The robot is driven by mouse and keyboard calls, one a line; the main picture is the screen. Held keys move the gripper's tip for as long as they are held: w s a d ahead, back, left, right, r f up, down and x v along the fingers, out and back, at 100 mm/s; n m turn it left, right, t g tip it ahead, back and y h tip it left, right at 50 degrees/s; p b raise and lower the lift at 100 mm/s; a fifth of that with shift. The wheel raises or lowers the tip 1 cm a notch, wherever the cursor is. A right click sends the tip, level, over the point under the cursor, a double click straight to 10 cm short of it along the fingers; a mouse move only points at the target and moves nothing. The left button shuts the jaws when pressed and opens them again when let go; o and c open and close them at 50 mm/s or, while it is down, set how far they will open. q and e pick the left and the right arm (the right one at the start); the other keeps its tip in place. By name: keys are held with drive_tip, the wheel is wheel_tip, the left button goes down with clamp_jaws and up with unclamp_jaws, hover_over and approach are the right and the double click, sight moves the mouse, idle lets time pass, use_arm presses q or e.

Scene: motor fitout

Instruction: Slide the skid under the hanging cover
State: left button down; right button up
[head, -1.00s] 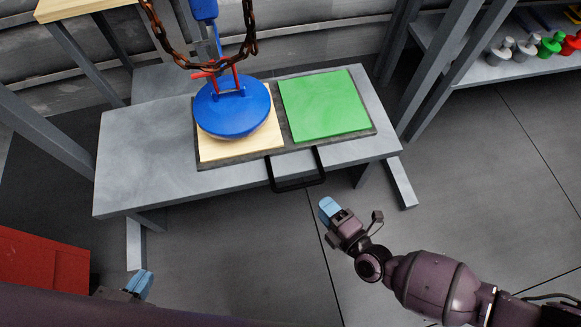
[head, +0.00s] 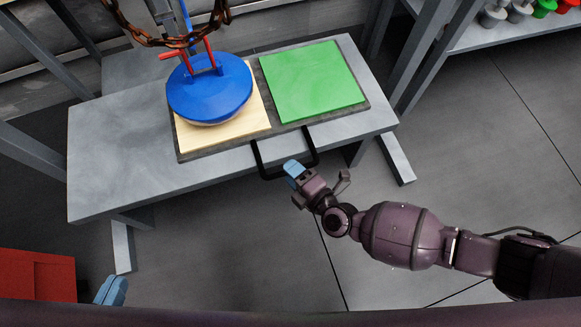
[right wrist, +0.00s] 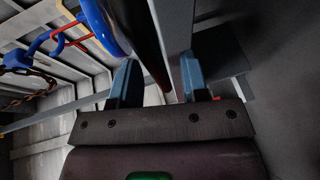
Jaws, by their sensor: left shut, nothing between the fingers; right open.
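The skid (head: 218,150) is a dark grey plate on a grey bench, with a pale wooden square (head: 245,130) on its left and a green square (head: 312,82) on its right. A black U-shaped handle (head: 258,160) sticks out from its front edge. The blue round cover (head: 210,90), with a red bracket, is over the wooden square; whether they touch is unclear. The cover also shows in the right wrist view (right wrist: 104,28). My right gripper (head: 294,168) is open at the handle's front right; contact is unclear. My left gripper (head: 112,291) is shut and empty, low at left.
A rusty chain (head: 150,38) hangs by the cover. The bench (head: 110,150) has bare surface left of the skid. A red box (head: 38,275) stands at lower left. A shelf (head: 480,32) with several coloured weights is at upper right. Grey posts stand behind.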

drive_tip(key=shift+w+a, duration=0.4)
